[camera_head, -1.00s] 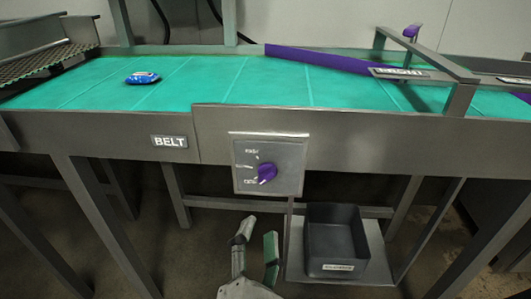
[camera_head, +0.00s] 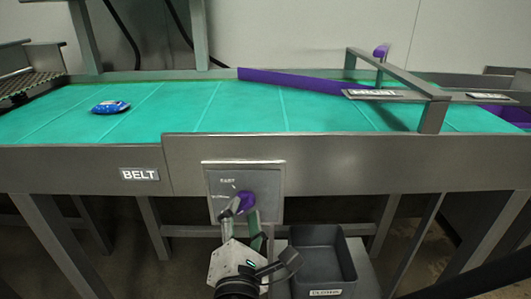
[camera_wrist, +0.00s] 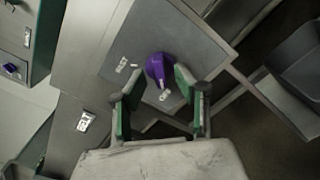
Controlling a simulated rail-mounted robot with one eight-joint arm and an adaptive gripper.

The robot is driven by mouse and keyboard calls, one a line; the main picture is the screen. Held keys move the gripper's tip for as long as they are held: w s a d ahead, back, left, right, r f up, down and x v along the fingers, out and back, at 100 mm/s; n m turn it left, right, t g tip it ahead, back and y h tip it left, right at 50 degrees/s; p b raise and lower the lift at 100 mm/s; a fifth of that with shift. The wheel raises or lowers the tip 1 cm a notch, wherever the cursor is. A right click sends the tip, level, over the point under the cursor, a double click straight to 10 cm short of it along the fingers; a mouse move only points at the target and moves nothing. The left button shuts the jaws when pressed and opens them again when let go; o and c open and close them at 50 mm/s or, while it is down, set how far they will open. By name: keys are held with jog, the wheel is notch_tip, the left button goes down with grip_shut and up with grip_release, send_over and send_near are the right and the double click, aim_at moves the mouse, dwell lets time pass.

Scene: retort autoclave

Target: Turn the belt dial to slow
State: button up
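The belt dial is a purple knob (camera_head: 245,201) on a grey square panel (camera_head: 270,182) on the front of the belt frame. A label that seems to read FAST shows at the panel's upper left; my gripper hides the lower labels. My gripper (camera_head: 240,212) is in front of the panel's lower part and overlaps the knob. In the wrist view the knob (camera_wrist: 158,68) lies between and just beyond the two green-padded fingertips (camera_wrist: 159,80). The fingers are apart, with a gap visible on both sides. I cannot tell whether either fingertip touches the knob.
A BELT sign (camera_head: 139,174) is left of the panel. A blue packet (camera_head: 110,107) lies on the green belt (camera_head: 190,105). A purple diverter bar (camera_head: 300,81) crosses the belt. A dark bin (camera_head: 318,264) stands below, close to the right of my gripper.

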jog(key=shift+w, duration=0.55)
grip_shut()
